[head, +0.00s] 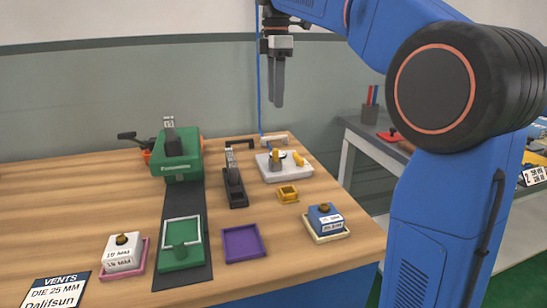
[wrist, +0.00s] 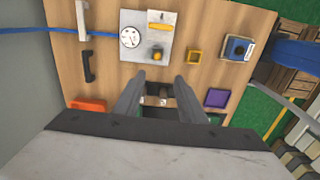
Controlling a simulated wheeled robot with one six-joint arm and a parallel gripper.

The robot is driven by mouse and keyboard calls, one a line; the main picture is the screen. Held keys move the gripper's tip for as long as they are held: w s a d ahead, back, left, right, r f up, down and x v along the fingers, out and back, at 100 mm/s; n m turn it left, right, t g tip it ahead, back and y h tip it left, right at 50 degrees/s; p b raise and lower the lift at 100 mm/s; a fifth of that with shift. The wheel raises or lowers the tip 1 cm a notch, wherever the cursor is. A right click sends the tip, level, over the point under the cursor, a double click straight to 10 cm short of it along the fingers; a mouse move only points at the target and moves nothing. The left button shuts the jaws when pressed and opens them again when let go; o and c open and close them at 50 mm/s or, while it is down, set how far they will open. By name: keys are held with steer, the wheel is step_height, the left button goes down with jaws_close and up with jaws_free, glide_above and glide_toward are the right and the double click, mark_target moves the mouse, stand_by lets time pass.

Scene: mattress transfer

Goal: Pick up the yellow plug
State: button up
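A small yellow plug (head: 276,153) stands on a light grey plate (head: 271,174) at the back right of the bench. In the wrist view the plug (wrist: 157,54) is on the lower right part of the plate (wrist: 134,54), beside a round white dial and below a yellow bar (wrist: 160,27). My gripper (head: 276,104) hangs pointing down, well above the bench. In the wrist view its two fingers (wrist: 157,82) are spread apart with nothing between them, and the plug shows just beyond the gap.
A yellow square tray (head: 288,196) is in front of the plate. A blue box (head: 325,218) stands farther right. A black clamp (head: 234,186) and a green press (head: 178,162) stand left. A purple tray (head: 243,244) lies in front. A blue cable hangs behind the plate.

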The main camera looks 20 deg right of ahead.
glide_above(275, 149)
step_height(275, 149, down, 12)
steer(key=shift+a+r, duration=0.1)
steer(key=shift+r, duration=0.15)
steer(key=shift+w+d+f, duration=0.1)
steer(key=shift+f, duration=1.35)
steer(key=shift+w+d+f, duration=0.1)
steer(key=shift+f, duration=1.35)
jaws_close()
